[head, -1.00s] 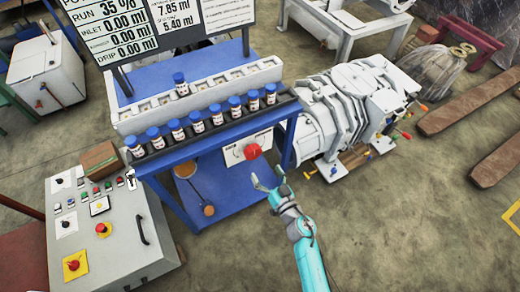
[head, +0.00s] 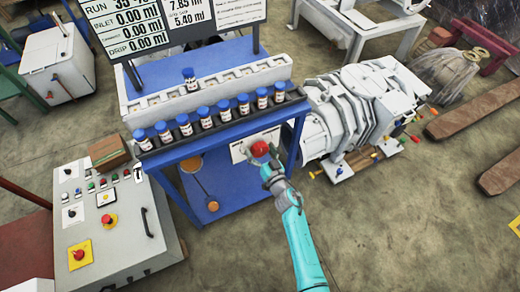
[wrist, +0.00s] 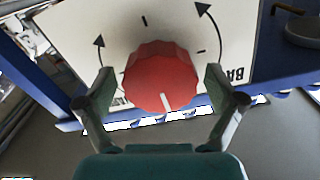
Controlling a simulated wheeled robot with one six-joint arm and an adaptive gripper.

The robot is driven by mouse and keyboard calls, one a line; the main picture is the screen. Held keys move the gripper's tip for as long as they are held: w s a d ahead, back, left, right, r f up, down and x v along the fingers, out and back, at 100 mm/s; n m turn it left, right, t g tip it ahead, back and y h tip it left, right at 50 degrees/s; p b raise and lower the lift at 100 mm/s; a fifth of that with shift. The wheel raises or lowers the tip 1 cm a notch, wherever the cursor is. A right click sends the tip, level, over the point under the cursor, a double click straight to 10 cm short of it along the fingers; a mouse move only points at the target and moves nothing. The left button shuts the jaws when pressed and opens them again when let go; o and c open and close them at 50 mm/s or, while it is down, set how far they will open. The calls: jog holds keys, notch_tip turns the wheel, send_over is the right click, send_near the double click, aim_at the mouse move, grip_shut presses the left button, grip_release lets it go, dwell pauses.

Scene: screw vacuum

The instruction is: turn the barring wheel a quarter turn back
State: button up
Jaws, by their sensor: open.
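The barring wheel is a red ribbed knob (wrist: 160,72) on a white plate (wrist: 100,25) with black tick marks and curved arrows. A pale pointer line on the knob points toward the bottom of the wrist view, slightly right. In the head view the red knob (head: 260,148) sits on the front of the blue stand. My gripper (wrist: 160,95) is open, with one finger on each side of the knob. Small gaps seem to show between the fingers and the knob; contact cannot be told for sure. In the head view my gripper (head: 268,166) is right at the knob.
A rack of blue-capped vials (head: 205,115) stands above the knob on the blue stand (head: 230,195). A grey control panel (head: 110,225) stands at the left. The grey screw pump (head: 360,110) is at the right. Floor to the lower right is clear.

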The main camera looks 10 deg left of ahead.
jog(key=shift+c, duration=0.2)
jog(key=c, duration=1.1)
